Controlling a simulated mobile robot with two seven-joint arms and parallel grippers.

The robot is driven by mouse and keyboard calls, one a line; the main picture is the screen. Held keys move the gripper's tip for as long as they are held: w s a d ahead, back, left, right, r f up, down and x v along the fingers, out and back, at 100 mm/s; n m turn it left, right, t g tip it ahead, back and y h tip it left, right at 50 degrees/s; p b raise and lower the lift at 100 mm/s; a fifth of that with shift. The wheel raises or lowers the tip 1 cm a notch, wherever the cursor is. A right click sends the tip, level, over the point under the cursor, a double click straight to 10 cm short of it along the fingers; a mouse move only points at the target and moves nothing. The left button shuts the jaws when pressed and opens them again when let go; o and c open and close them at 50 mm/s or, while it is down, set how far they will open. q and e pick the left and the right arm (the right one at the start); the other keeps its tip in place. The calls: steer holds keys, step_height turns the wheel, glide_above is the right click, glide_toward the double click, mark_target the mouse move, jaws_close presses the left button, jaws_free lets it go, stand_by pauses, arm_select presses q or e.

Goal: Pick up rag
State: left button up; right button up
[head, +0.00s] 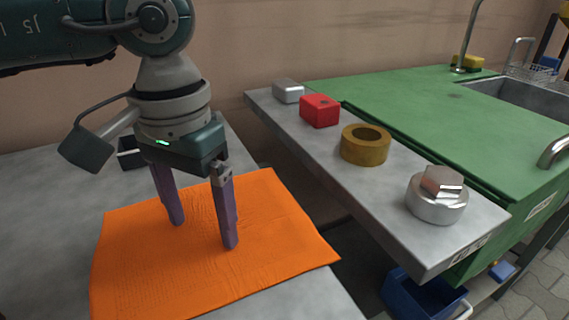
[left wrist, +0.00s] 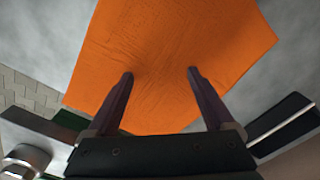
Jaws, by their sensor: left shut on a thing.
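The orange rag (head: 270,225) lies spread flat on the grey table at the left of the head view. It also fills the upper middle of the left wrist view (left wrist: 175,45). My left gripper (head: 203,236) points down with its purple fingertips at the rag's surface, near its middle. Its fingers stand apart with rag cloth between them, and it is shut on the rag. In the left wrist view the fingertips (left wrist: 160,73) touch the cloth. My right gripper is not in view.
A grey shelf (head: 300,140) to the right bears a silver block (head: 288,91), a red block (head: 320,111), a brass ring (head: 365,145) and a metal nut-like part (head: 437,206). A green counter (head: 420,100) with a sink (head: 520,97) stands beyond. A blue bin (head: 420,298) is below.

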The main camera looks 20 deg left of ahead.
arm_select(q)
steer(key=c, duration=1.3)
step_height(320, 180, up, 12)
steer(key=p, duration=0.8)
steer(key=shift+p, duration=0.3)
step_height(320, 180, up, 9)
steer(key=p, duration=0.5)
